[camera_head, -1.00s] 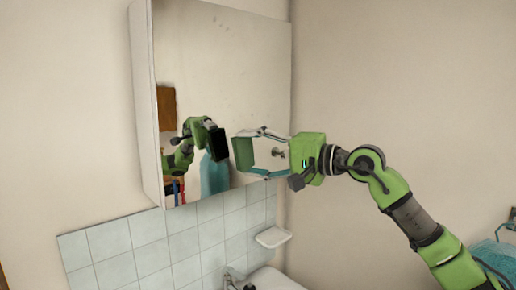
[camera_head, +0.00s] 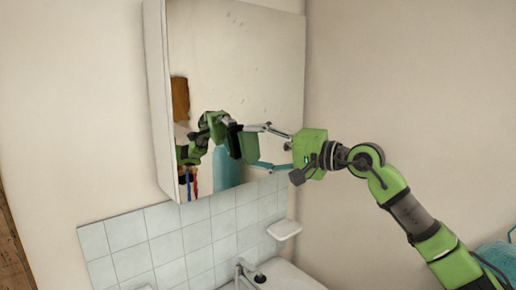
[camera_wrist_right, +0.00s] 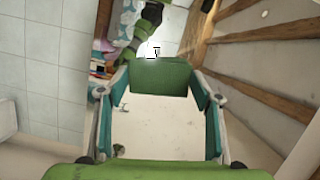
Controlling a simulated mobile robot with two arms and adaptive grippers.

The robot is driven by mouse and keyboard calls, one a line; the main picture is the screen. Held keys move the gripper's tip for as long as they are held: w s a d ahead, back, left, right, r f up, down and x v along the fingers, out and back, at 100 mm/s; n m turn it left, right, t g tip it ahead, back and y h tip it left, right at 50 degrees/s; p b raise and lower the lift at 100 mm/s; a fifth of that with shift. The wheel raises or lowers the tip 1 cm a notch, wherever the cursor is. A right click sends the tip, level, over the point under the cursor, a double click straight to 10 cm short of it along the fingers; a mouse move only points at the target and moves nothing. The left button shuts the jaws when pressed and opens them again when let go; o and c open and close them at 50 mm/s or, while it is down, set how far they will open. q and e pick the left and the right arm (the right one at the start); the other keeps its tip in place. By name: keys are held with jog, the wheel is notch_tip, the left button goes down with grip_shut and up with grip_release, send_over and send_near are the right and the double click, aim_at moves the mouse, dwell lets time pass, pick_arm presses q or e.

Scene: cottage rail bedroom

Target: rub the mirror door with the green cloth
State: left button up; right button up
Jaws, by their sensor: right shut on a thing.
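The mirror door (camera_head: 225,65) is the front of a white wall cabinet in the head view. A few small dark specks show on its upper part. My right gripper (camera_head: 252,145) is in front of the lower part of the mirror, its fingers pointing left. It is shut on the green cloth (camera_head: 249,151), a flat folded pad that also shows between the fingertips in the right wrist view (camera_wrist_right: 160,77). The cloth is very close to its dark reflection; I cannot tell whether it touches the glass. My left gripper is not in view.
Below the cabinet are pale wall tiles (camera_head: 160,222), a soap dish (camera_head: 284,229), a tap (camera_head: 247,271) and a white basin (camera_head: 293,277). The bare wall (camera_head: 410,80) lies to the right. The mirror reflects my arm and parts of the room.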

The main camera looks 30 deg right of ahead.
jog(key=shift+w+a+p, duration=0.15)
jog(key=shift+w+p, duration=0.45)
jog(key=shift+w, duration=0.35)
